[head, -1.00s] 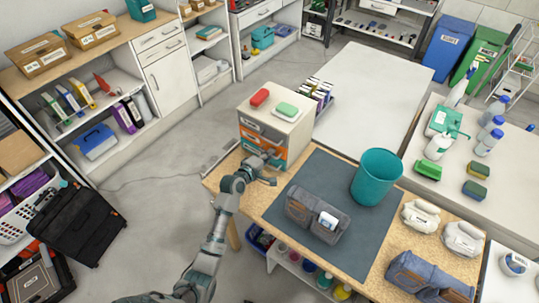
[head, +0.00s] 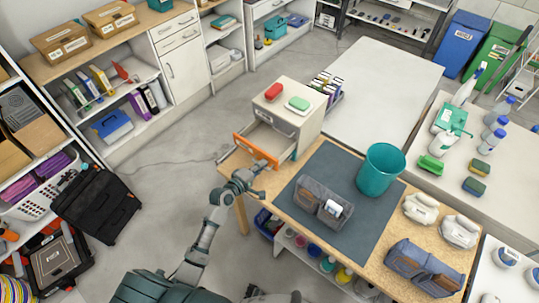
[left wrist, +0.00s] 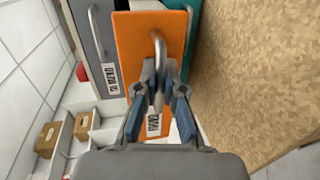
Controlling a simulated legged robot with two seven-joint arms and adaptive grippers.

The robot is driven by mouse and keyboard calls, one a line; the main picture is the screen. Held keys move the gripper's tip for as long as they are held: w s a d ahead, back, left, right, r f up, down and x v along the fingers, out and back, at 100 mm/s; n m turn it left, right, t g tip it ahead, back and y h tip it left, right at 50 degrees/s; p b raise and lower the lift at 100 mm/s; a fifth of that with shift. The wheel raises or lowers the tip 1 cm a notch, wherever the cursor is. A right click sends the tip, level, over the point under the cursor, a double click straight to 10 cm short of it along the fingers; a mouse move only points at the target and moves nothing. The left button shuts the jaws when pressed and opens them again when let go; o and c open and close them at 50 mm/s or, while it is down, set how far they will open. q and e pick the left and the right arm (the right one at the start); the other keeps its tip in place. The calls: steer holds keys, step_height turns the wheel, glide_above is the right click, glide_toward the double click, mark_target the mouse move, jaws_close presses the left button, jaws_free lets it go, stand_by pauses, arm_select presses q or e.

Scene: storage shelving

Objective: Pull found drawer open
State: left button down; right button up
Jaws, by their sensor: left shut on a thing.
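A small desktop drawer unit (head: 302,123) stands at the left end of the wooden workbench. Its orange-fronted drawer (head: 256,150) sticks well out of the unit, and its pale interior shows from above. My left gripper (head: 243,184) is low in front of the orange front. In the left wrist view, my left gripper (left wrist: 157,92) is shut on the metal handle (left wrist: 158,46) of the orange front (left wrist: 140,32). A white label (left wrist: 153,124) is partly covered by the fingers. My right gripper is not in view.
A red item (head: 274,91) and a green sponge (head: 299,103) lie on top of the unit. A grey mat (head: 345,246) carries a teal bin (head: 380,170) and a grey caddy (head: 322,204). Floor left of the bench is open.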

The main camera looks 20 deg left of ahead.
arm_select(q)
steer(key=shift+s+a+f, duration=0.15)
steer(key=shift+s+f, duration=0.1)
steer(key=shift+s, duration=0.2)
steer(key=c, duration=1.6)
jaws_free()
steer(key=shift+o, duration=0.2)
steer(key=shift+a+r, duration=0.1)
steer(key=v, duration=1.1)
steer(key=shift+s, duration=0.4)
steer(key=shift+a, duration=0.1)
